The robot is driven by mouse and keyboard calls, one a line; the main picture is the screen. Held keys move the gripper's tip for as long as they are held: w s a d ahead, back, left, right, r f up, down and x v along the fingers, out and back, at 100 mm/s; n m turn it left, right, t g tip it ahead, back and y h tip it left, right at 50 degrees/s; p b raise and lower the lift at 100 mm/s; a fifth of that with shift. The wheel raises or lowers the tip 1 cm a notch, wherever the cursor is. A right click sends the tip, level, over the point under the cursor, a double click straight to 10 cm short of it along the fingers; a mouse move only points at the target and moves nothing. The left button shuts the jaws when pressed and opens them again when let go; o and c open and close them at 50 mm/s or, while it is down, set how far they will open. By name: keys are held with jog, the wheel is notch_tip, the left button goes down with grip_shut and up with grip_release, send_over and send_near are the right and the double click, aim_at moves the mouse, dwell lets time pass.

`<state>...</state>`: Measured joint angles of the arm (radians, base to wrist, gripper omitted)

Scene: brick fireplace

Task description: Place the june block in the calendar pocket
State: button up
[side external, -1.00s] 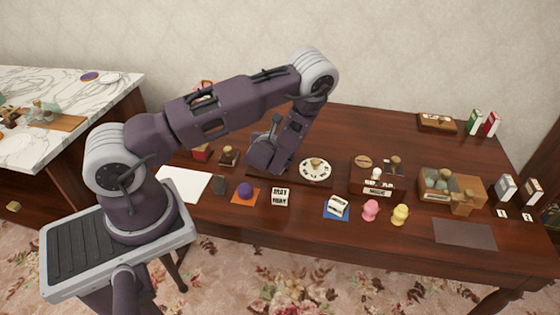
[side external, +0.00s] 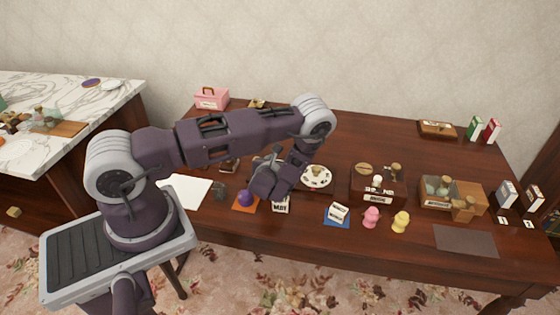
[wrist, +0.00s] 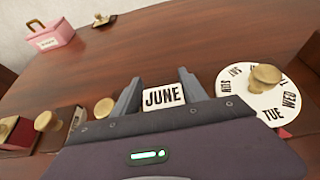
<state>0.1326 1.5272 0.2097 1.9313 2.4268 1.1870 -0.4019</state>
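The june block (wrist: 163,96) is white with dark lettering and shows between my fingers in the wrist view. In the side view its lower front (side external: 281,206) shows below my gripper (side external: 272,190), which covers its upper part. My gripper (wrist: 160,90) looks open, with a finger on each side of the block and small gaps between. The calendar's white weekday dial (side external: 317,176) lies just right of my gripper; it also shows in the wrist view (wrist: 248,106). The calendar pocket cannot be made out; my gripper hides part of the calendar.
A purple knob (side external: 244,198) on an orange mat is close left. A white block (side external: 338,212) on a blue mat, a pink figure (side external: 371,217) and a yellow figure (side external: 400,222) stand right. A pink box (side external: 211,98) is at the back left.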

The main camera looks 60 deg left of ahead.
jog(key=shift+w+d+r, duration=0.15)
jog(key=shift+w+d, duration=0.05)
jog(key=shift+w, duration=0.05)
jog(key=shift+s+d+r, duration=0.2)
jog(key=shift+d, duration=0.05)
jog(key=v, duration=1)
jog(key=shift+s+d+r, duration=0.1)
jog(key=shift+s+d, duration=0.1)
jog(key=shift+s, duration=0.25)
jog(key=s+a+r+n+g+y, duration=0.2)
jog(key=s+r+n+g, duration=0.15)
jog(key=r, duration=0.35)
jog(key=s+a+r+n+g+y, duration=0.1)
jog(key=s+r+n+g, duration=0.15)
jog(key=r+n, duration=0.35)
jog(key=s+a+r+n+g+y, duration=0.2)
jog(key=s+r+n, duration=0.2)
jog(key=r, duration=0.4)
jog(key=s+d+r+n+g+h, duration=0.2)
jog(key=s+d+r+n+h, duration=0.2)
jog(key=s+d+n+h, duration=0.45)
jog(key=d+r+n+t+h, duration=0.2)
jog(key=d+r+t, duration=0.1)
jog(key=d, duration=0.4)
jog(key=s+d+r+n+t+h, duration=0.1)
jog(key=d+r+n+t+h, duration=0.2)
jog(key=d, duration=0.4)
jog(key=shift+s+r+t, duration=0.2)
jog(key=shift+r+t, duration=0.1)
jog(key=shift+r, duration=0.15)
